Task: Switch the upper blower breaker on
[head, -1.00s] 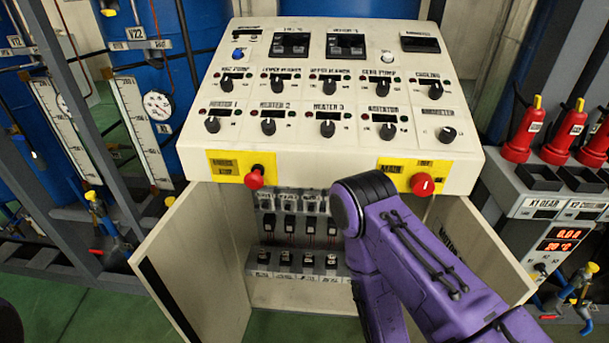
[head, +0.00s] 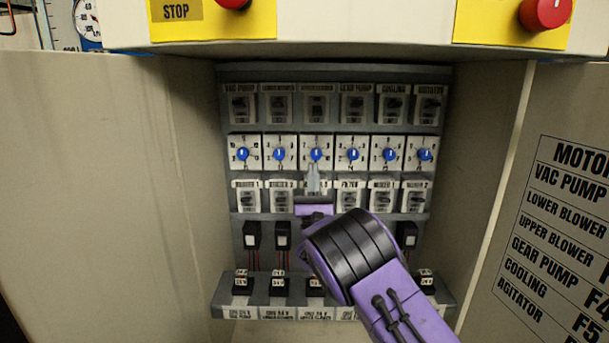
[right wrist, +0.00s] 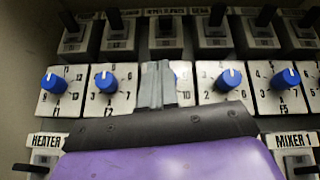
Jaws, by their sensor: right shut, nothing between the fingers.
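The upper blower breaker (head: 317,106) is the third from the left in the top row inside the open cabinet. It is a grey switch with a dark lever, under a small label. In the right wrist view it is the middle switch (right wrist: 165,32) of the top row, just beyond my fingertips. My right gripper (head: 313,168) is shut and empty, pointing up the panel over the third column. In the right wrist view its fingers (right wrist: 156,75) partly hide a blue knob of the middle row. Whether they touch anything, I cannot tell. My left gripper is out of view.
Neighbouring breakers (head: 278,106) sit close on both sides. A row of blue knobs (head: 279,154) lies below, then more breakers and wired black parts (head: 252,235). Cabinet doors (head: 110,190) flank the opening. Red buttons (head: 545,12) are on the console overhang above.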

